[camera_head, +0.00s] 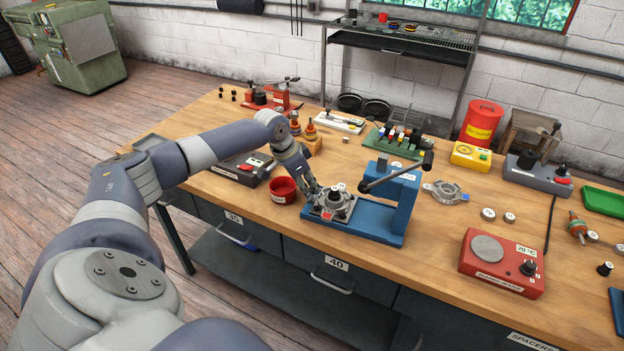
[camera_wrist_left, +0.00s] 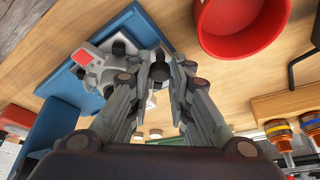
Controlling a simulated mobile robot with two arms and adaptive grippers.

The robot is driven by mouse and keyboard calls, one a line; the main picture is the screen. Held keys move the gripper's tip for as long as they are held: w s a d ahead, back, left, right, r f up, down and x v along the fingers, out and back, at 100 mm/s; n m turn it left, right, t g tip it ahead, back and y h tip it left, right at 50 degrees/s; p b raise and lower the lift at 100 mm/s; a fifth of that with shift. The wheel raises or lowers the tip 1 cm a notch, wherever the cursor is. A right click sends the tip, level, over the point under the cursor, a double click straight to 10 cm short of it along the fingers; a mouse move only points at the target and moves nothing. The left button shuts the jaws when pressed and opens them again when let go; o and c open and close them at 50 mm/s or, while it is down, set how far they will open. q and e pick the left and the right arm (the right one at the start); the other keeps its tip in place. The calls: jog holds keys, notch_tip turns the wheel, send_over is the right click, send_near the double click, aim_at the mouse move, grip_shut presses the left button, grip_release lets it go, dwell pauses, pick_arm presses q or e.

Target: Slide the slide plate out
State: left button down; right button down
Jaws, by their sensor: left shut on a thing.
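The blue arbor press (camera_head: 381,226) stands near the table's front edge, with its dark lever reaching left over the work. The slide plate (camera_head: 316,209) lies on the press base at its left end, with a grey metal housing (camera_head: 335,203) on it. A red tag shows at the front of this assembly and in the left wrist view (camera_wrist_left: 82,57). My left gripper (camera_head: 313,190) is at the plate's left side, shut on a small dark knob (camera_wrist_left: 158,72) that seems to belong to the slide plate. The fingers partly hide the knob. My right gripper is not in view.
A red cup (camera_head: 283,190) stands just left of my gripper and the press; it also shows in the left wrist view (camera_wrist_left: 242,22). A grey control box (camera_head: 243,168) is farther left. A red heater box (camera_head: 502,264) sits at right. Bare table lies in front of the cup.

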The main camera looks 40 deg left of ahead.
pick_arm(q)
jog(key=c, duration=1.6)
grip_release()
jog(key=shift+a, duration=0.25)
jog(key=shift+c, duration=0.2)
jog(key=shift+o, duration=1)
jog(key=shift+s+a, duration=0.1)
jog(key=shift+r, duration=0.15)
jog(key=shift+s+r, duration=0.1)
jog(key=shift+r, duration=0.25)
jog(key=v, duration=1.1)
jog(key=shift+s, duration=0.1)
